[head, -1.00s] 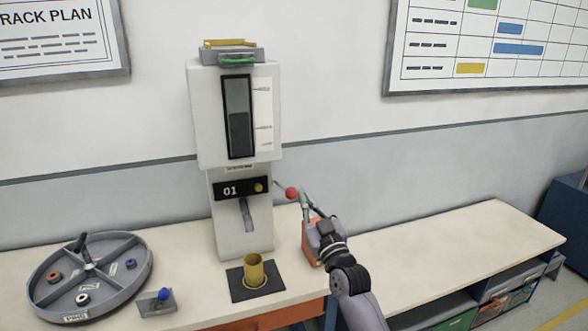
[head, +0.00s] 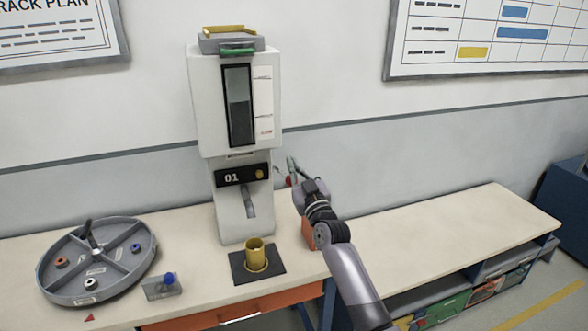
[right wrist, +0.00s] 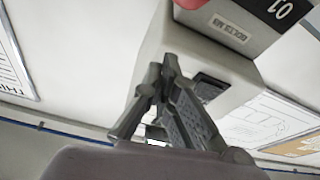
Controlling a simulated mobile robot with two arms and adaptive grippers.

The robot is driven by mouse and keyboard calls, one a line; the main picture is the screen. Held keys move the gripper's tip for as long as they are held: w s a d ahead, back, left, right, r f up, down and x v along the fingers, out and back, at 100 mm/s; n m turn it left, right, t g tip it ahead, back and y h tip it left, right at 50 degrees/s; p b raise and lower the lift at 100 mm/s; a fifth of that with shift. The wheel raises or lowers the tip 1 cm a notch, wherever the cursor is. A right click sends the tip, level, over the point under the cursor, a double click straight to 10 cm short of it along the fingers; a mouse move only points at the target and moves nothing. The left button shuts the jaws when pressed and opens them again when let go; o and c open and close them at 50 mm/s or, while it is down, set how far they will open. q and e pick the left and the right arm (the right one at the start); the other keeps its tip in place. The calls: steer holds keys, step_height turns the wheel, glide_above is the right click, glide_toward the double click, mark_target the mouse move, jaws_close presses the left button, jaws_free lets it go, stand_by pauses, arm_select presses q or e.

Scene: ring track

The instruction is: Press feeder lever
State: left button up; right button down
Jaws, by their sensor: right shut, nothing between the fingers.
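The white feeder (head: 200,104), labelled 01, stands on the bench with a dark level window and a grey spout. The red ball of its lever (head: 289,181) shows at the feeder's right side, partly hidden by my right gripper. A red rounded part at the top edge of the right wrist view looks like the same ball (right wrist: 189,4). My right gripper (head: 291,162) is shut and empty, with its fingertips close to and slightly above the ball. I cannot tell whether they touch. Its fingers also show in the right wrist view (right wrist: 160,80). My left gripper is not in view.
A brass cup (head: 255,258) stands on a dark mat (head: 238,268) under the spout. A grey divided round tray (head: 60,293) with several small rings and a small stand with a blue knob (head: 169,279) are on the left. An orange block (head: 307,233) is beside my right arm.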

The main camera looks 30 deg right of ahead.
steer(key=shift+w+d+f+p, duration=0.3)
steer(key=shift+w+f, duration=0.15)
steer(key=shift+f, duration=0.4)
steer(key=shift+w+d+f+p, duration=0.15)
steer(key=shift+w+d+f, duration=0.2)
steer(key=shift+f, duration=0.45)
steer(key=shift+a, duration=0.15)
step_height(320, 180, down, 12)
steer(key=s+t+b, duration=0.1)
steer(key=t+b, duration=0.3)
steer(key=b, duration=2)
steer(key=shift+s+a+n, duration=0.2)
steer(key=shift+s+n, duration=0.1)
steer(key=shift+s, duration=0.1)
steer(key=shift+f, duration=0.2)
